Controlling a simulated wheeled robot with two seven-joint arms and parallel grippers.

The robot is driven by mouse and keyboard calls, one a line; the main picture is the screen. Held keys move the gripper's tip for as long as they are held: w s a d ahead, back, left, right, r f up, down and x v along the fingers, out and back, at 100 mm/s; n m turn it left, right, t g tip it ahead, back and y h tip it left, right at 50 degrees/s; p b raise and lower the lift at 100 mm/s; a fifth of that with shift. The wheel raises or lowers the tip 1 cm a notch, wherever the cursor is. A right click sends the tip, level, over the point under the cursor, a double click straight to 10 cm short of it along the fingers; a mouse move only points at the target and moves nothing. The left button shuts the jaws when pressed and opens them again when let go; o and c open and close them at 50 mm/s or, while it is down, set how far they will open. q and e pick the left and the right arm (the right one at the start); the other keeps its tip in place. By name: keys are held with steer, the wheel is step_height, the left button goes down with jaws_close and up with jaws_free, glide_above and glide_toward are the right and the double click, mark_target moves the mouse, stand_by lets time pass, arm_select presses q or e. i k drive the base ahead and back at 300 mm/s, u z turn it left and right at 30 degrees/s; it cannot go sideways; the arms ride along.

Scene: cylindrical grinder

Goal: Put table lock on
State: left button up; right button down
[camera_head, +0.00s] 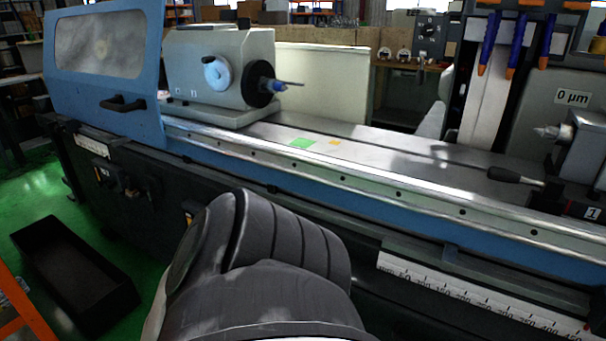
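The grinder's table (350,143) runs from the left toward the lower right. A lever with a black handle (510,175) and a short metal rod lies low over the table at the right, beside the tailstock (585,150). I cannot tell for sure which part is the table lock. Part of my own body, dark grey, fills the bottom middle and hides some of the machine's front. Neither of my grippers is in view.
The workhead (220,68) stands on the table's left part. A blue door (105,65) with a window and a black handle is at the left. A white ruler scale (470,300) is on the lower front. A black bin (75,270) sits on the green floor.

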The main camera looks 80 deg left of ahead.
mark_target(151, 201)
steer(key=u, duration=4.45)
steer(key=i, duration=1.35)
steer(key=z, duration=0.3)
steer(key=i, duration=0.95)
steer(key=z, duration=0.75)
steer(key=i, duration=0.45)
